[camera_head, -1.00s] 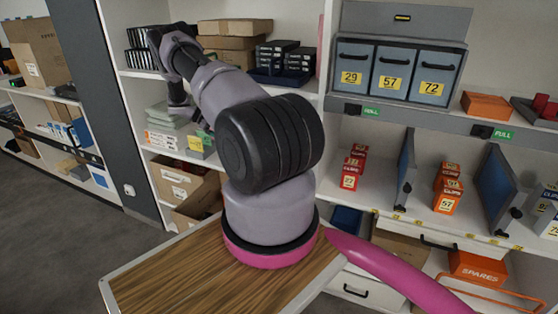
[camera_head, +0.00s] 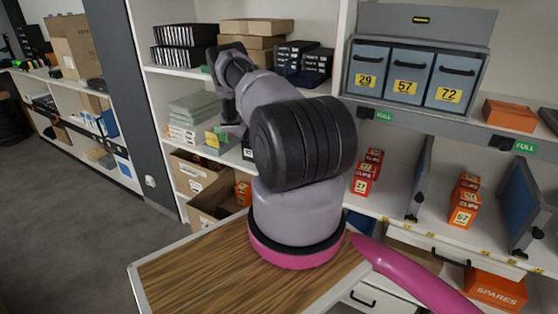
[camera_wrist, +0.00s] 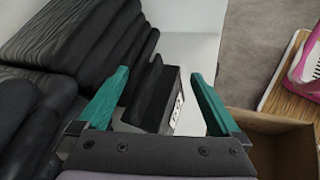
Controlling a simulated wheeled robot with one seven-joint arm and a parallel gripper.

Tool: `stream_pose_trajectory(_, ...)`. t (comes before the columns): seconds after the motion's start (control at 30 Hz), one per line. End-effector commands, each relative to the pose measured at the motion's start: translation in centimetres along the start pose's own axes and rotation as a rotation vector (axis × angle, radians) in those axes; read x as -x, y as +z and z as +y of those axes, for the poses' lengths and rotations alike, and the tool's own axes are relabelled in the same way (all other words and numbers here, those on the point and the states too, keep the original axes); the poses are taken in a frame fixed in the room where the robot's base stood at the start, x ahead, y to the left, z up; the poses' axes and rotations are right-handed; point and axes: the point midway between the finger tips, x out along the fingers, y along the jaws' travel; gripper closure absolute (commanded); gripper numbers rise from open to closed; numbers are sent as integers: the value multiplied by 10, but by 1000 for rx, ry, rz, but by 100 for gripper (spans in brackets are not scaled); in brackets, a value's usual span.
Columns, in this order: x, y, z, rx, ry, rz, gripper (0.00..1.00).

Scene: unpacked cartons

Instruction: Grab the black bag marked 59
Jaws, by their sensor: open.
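In the wrist view, a black bag (camera_wrist: 148,92) with a white label on its side lies between and beyond the fingertips of my gripper (camera_wrist: 159,75). The number on the label is too small and tilted to read. My green fingers are spread apart, and the bag is not clamped. More black bags (camera_wrist: 65,45) are stacked close on the left. In the head view my arm reaches toward the left shelf unit, and my fingers are hidden or too small to make out there.
Black boxes (camera_head: 184,57) and brown cartons (camera_head: 255,42) stand on the upper shelf near my arm. Open cartons (camera_head: 215,203) sit below. In the wrist view, a brown carton (camera_wrist: 285,140) lies at lower right. Grey floor (camera_head: 90,215) is clear at left.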

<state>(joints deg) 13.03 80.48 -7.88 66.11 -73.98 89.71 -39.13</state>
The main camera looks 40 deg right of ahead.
Motion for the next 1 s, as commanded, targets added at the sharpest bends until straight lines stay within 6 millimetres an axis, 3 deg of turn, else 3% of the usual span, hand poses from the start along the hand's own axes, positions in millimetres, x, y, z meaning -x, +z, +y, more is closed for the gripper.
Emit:
stream_pose_trajectory(0.17, -27, 0, -1, 0, -3, 0, 0)
stream_pose_trajectory(0.4, -30, 0, -1, -1, 0, 1, 0)
stream_pose_trajectory(0.47, -30, 0, 0, -1, 0, 1, 19)
stream_pose_trajectory(0.63, -30, 0, 0, -1, 0, 1, 84)
stream_pose_trajectory(1.0, -30, 0, -1, 0, -1, 1, 88)
